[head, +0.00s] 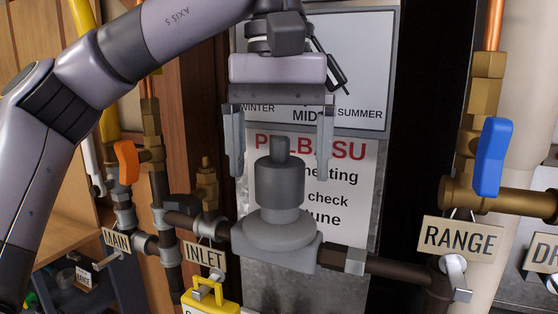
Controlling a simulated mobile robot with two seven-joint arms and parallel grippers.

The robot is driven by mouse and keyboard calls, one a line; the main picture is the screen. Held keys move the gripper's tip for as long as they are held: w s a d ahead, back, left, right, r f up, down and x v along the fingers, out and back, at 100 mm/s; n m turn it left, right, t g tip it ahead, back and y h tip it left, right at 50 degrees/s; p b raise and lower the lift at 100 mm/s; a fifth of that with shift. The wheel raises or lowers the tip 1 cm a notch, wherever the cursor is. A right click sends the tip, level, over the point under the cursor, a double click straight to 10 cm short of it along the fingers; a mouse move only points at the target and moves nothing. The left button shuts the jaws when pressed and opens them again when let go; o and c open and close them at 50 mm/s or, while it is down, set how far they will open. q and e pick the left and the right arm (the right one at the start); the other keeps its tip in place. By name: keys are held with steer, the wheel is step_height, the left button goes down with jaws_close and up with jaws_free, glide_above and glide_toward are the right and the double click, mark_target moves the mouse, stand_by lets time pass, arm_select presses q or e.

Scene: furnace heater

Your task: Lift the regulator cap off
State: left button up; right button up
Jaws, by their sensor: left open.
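The regulator is a grey body (276,245) on a dark horizontal pipe in the middle of the head view. Its cap (279,185) is a dark grey upright cylinder with a narrower knob on top. My left gripper (280,165) points down over the cap, its two fingers apart, one on each side of the knob. The fingertips appear at about the height of the cap's upper part, with visible gaps on both sides. Whether the fingers are level with the cap in depth is hard to tell. My right gripper is not in the view.
A blue-handled valve (491,158) with a RANGE tag (460,240) stands at right. An orange-handled valve (127,162), a MAIN tag (117,240) and an INLET tag (205,256) are at left. A yellow padlock-like piece (211,297) hangs below. A sign panel (345,180) is behind.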

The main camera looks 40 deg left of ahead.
mark_target(279, 138)
arm_select(q)
steer(key=shift+f, duration=0.6)
steer(key=c, duration=1.2)
steer(key=shift+r, duration=1.5)
steer(key=shift+r, duration=0.2)
steer(key=shift+r, duration=0.7)
steer(key=shift+r, duration=2)
